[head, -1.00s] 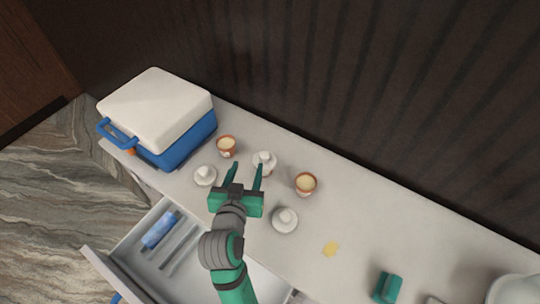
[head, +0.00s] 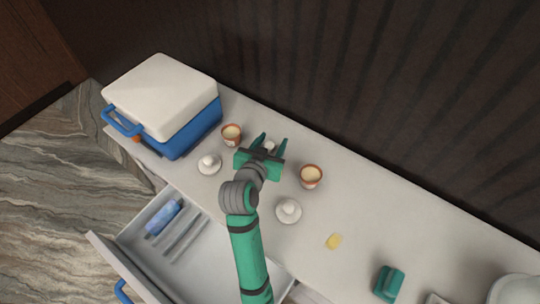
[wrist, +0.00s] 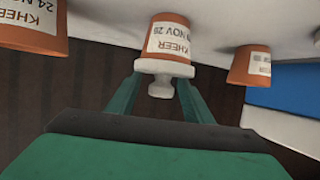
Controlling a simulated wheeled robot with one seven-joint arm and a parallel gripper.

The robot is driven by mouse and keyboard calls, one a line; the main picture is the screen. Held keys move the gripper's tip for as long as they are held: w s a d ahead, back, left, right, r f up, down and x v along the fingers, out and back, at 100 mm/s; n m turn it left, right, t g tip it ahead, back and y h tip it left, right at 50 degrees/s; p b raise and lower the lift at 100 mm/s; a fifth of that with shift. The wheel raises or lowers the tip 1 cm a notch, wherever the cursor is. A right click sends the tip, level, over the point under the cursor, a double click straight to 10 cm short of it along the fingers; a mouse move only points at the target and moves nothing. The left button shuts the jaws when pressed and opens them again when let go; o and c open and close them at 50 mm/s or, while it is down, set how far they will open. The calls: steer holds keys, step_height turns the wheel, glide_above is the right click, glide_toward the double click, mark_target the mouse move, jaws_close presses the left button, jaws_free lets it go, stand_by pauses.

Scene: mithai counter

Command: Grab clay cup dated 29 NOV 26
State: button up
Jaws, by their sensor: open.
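A clay cup with a white knobbed lid (wrist: 168,42) is centred in the wrist view, which looks upside down. Its label shows KHEER and NOV 26; the day number is not clear. In the head view only its white lid (head: 269,146) shows between the fingers. My gripper (head: 273,140) is open. In the wrist view its fingers (wrist: 158,82) stand either side of the lid, with nothing visibly clamped. An open clay cup (wrist: 30,27) labelled KHEER 24 NOV is at left there. Another clay cup (wrist: 250,66) is at right, its label partly readable.
In the head view, open clay cups stand left (head: 232,134) and right (head: 311,176) of my gripper. Loose white lids (head: 209,164) (head: 288,210) lie nearer. A blue cooler (head: 185,128) stands at left, an open drawer (head: 110,256) in front. A yellow spill (head: 333,241) and green object (head: 388,284) are rightward.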

steer(key=shift+x, duration=1.15)
steer(key=shift+w+a, duration=0.1)
steer(key=shift+a, duration=0.1)
steer(key=shift+a+r, duration=0.1)
steer(key=shift+a, duration=0.05)
steer(key=c, duration=0.9)
steer(key=shift+d, duration=0.45)
jaws_close()
steer(key=shift+s+a, duration=0.1)
steer(key=shift+s, duration=0.1)
